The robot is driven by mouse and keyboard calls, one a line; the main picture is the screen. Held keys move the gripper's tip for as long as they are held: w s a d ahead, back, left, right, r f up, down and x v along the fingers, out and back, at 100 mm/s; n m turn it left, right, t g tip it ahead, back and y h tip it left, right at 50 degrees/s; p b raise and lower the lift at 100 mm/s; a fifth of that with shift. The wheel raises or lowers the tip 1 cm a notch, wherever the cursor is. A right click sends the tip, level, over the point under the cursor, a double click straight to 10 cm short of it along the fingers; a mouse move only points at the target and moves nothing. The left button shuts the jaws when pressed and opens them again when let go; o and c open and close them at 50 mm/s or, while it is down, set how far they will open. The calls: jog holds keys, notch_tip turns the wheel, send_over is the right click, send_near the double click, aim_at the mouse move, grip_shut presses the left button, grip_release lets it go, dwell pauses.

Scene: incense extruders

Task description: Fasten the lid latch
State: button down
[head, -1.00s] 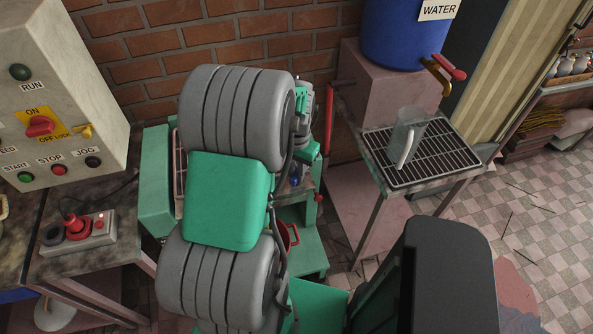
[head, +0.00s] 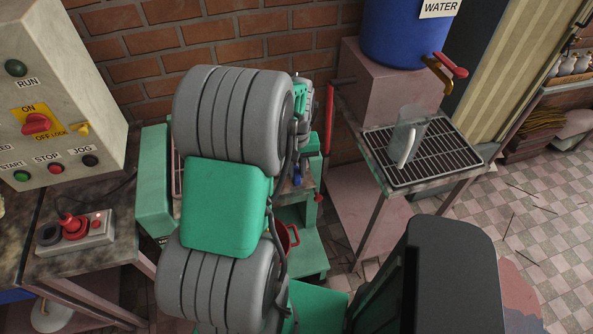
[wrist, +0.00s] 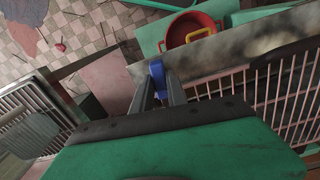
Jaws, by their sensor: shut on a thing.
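In the wrist view, the two grey fingers of my gripper (wrist: 156,88) are shut on a small blue latch piece (wrist: 157,70). The blue piece stands at the edge of a worn metal ledge (wrist: 205,55). A pale barred cover (wrist: 285,95), which looks like the lid, lies to the right of the fingers. In the head view, a bit of the blue piece (head: 297,181) shows just right of my arm. My arm hides most of the machine there, and I cannot tell how far the latch is engaged.
A red pot (wrist: 193,29) sits just beyond the ledge. A red-handled lever (head: 329,120) stands right of the machine. A rack table (head: 440,165) holds a clear jug (head: 407,140) at the right.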

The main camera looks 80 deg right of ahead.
aim_at(297, 172)
jog(key=shift+n, duration=0.6)
jog(key=c, duration=1.3)
grip_release()
jog(key=shift+r, duration=0.1)
notch_tip(297, 172, up, 8)
jog(key=shift+f+b, duration=0.15)
jog(key=shift+b, duration=0.5)
